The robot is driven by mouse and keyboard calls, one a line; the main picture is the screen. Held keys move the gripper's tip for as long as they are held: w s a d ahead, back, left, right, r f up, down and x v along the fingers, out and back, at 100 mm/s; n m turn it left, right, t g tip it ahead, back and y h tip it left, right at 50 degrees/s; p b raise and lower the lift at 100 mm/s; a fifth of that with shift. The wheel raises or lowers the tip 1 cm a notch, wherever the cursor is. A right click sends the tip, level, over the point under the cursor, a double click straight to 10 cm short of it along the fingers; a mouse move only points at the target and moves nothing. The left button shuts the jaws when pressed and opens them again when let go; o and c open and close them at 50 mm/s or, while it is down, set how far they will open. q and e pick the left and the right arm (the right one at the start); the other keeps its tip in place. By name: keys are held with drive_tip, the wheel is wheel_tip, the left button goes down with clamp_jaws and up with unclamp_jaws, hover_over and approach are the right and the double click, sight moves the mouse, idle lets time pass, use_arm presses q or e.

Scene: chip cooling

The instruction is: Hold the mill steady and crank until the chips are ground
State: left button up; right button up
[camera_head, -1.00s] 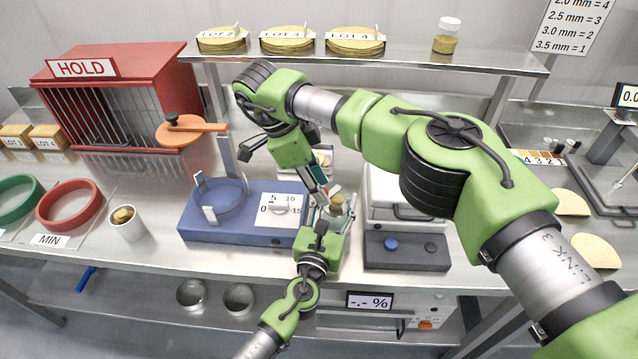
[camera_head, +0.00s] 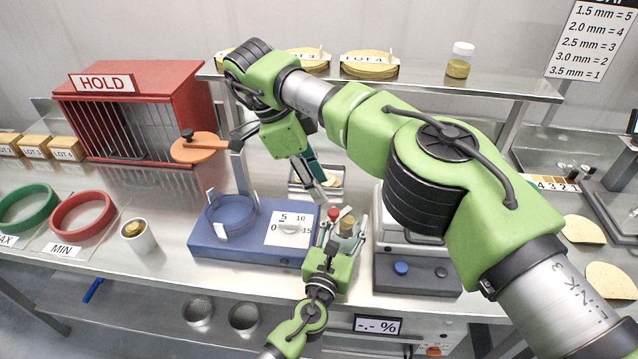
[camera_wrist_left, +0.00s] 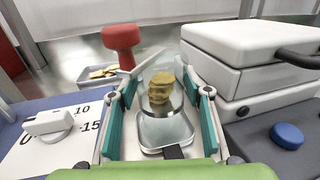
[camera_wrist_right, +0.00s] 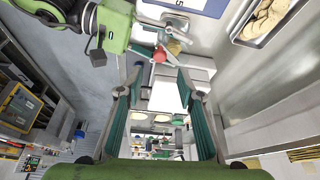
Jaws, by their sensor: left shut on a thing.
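The mill (camera_head: 346,232) stands at the front of the table, right of the blue device. The left wrist view shows its clear hopper (camera_wrist_left: 160,92) holding tan chips, and a red crank knob (camera_wrist_left: 122,38) up and to the left. My left gripper (camera_head: 335,240) is shut around the mill body, one teal finger on each side. The red knob (camera_head: 333,213) sits beside the hopper top. My right gripper (camera_head: 318,190) is behind and above the knob, apart from it. The right wrist view shows its teal fingers (camera_wrist_right: 160,105) spread and empty, with the knob (camera_wrist_right: 160,55) beyond them.
A blue device with a dial (camera_head: 225,245) stands left of the mill. A grey-white device (camera_head: 415,268) with a blue button is close on its right. A small tray of chips (camera_wrist_left: 100,74) lies behind. The shelf (camera_head: 420,82) with lot dishes is above.

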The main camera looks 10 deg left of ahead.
drive_tip(key=f+y, duration=0.1)
drive_tip(key=g+y, duration=0.1)
drive_tip(key=y, duration=0.7)
approach(335, 211)
drive_tip(key=x, duration=0.8)
drive_tip(key=shift+a+f, duration=0.1)
clamp_jaws()
